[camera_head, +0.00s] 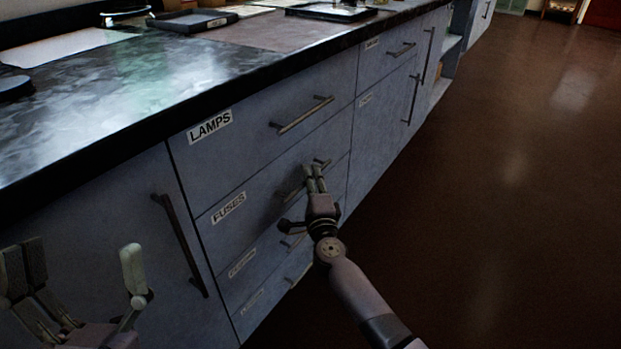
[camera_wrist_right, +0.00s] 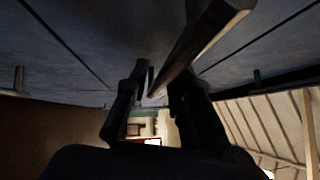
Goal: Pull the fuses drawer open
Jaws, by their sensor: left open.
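The fuses drawer (camera_head: 240,218) is a grey front with a "FUSES" label, below the lamps drawer (camera_head: 235,120). It looks flush with the cabinet. Its bar handle (camera_head: 284,195) slants across the right half of the front. My right gripper (camera_head: 314,178) is at this handle, its two fingers close together around the bar. In the right wrist view the handle (camera_wrist_right: 208,38) runs in between the fingertips (camera_wrist_right: 160,85); the exact contact is dark. My left gripper (camera_head: 85,265) is open and empty at the lower left, in front of a cabinet door with a long vertical handle (camera_head: 181,245).
Two further labelled drawers (camera_head: 252,265) lie below, with a handle (camera_head: 298,275) near my right wrist. The lamps handle (camera_head: 302,114) is above. A dark countertop (camera_head: 130,85) overhangs the fronts. The brown floor (camera_head: 490,200) to the right is clear.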

